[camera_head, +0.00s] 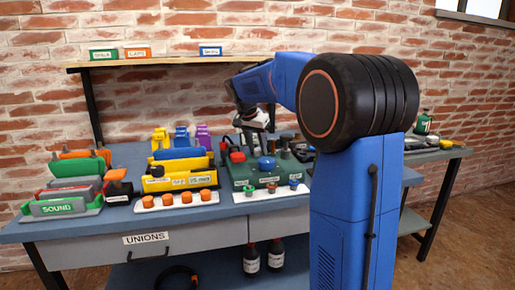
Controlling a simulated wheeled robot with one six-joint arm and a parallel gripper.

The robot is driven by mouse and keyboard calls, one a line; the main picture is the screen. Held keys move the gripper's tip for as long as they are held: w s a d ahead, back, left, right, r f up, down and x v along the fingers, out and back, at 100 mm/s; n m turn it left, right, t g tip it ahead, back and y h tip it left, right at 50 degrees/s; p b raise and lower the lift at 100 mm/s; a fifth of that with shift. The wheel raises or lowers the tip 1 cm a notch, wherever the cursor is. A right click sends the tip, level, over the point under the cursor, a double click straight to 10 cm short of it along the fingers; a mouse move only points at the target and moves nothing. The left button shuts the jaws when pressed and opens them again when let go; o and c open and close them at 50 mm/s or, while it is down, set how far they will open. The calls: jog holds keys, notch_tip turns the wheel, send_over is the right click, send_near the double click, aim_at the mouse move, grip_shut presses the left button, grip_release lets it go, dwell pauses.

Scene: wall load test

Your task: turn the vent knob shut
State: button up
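A green block (240,178) with labels stands on the blue workbench, right of centre. It carries a round blue knob (266,163) and a red knob (237,156). I cannot read which of them is the vent knob. My blue arm reaches in from the right, and my gripper (254,138) points down above the back of the green block. My gripper's fingers are small and partly lost among dark parts behind the block. I cannot tell whether they are open or shut, or whether they touch anything.
A white strip (285,194) with small green, red and blue knobs lies in front of the block. Orange knobs (177,198) and yellow fixtures (180,165) stand to the left. A shelf (165,62) hangs above.

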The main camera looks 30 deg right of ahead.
jog(key=v, duration=1.7)
jog(key=shift+s, duration=0.15)
jog(key=shift+a+r, duration=0.15)
jog(key=shift+a, duration=0.05)
jog(key=s+a+f+n+t+y, duration=0.1)
jog(key=s+a+f+n, duration=0.3)
jog(key=s+f, duration=0.6)
jog(key=s+a+f+n+t+y, duration=0.1)
jog(key=s+a+f+n, duration=0.3)
jog(key=s+f, duration=0.5)
jog(key=s+a+f+n+y, duration=0.1)
jog(key=s+a+f+n, duration=0.3)
jog(key=s+f, duration=0.6)
jog(key=s, duration=0.7)
jog(key=shift+s+f+t+y, duration=0.15)
jog(key=shift+f+t+y, duration=0.15)
jog(key=shift+t+y, duration=0.1)
jog(key=shift+o, duration=0.2)
